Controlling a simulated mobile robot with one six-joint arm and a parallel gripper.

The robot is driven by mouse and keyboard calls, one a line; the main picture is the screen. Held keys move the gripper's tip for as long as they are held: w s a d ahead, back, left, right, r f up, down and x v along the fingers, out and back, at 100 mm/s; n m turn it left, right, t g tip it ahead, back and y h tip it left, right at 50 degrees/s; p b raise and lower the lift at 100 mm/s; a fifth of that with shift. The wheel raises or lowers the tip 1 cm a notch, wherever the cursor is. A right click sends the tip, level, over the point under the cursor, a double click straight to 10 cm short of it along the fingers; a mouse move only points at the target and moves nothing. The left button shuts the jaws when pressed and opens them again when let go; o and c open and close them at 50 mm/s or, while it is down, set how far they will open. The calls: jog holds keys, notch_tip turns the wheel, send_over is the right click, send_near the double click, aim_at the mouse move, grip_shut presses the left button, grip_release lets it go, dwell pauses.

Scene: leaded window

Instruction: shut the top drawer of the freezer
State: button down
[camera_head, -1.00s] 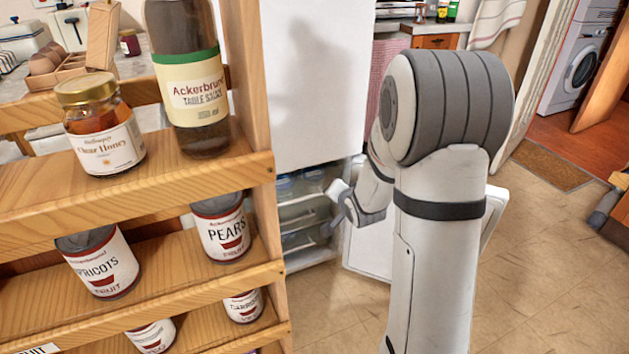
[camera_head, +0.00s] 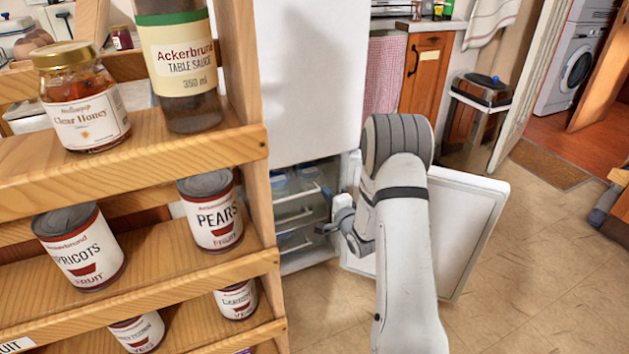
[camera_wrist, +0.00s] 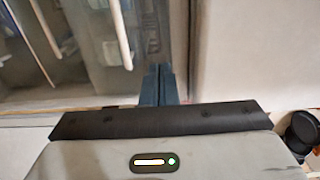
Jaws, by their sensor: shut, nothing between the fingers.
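The freezer (camera_head: 312,258) is the lower part of a white cabinet, with its door (camera_head: 468,225) swung open to the right. Inside are several clear drawers with pale handle bars; the top drawer (camera_head: 292,184) holds blue-lidded items. How far it stands out is hard to tell. My gripper (camera_head: 326,228) is in front of the drawers near their right side, beside the open door. In the wrist view my gripper (camera_wrist: 158,84) has its dark fingers together and empty, just right of the handle bars (camera_wrist: 122,35). Contact with a drawer cannot be made out.
A wooden shelf rack (camera_head: 262,190) with jars, a bottle and cans stands close on the left and hides part of the freezer. A bin (camera_head: 478,110) and a wooden cabinet (camera_head: 424,72) are behind the door.

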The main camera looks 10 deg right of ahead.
aim_at(310, 172)
jog(key=w, duration=0.2)
jog(key=w+a+b, duration=0.1)
jog(key=w, duration=0.2)
jog(key=w+b, duration=0.1)
jog(key=w, duration=0.2)
jog(key=shift+a+f, duration=0.15)
jog(key=shift+a, duration=0.2)
jog(key=shift+w+a+b, duration=0.1)
jog(key=shift+w+b, duration=0.25)
jog(key=shift+w, duration=0.25)
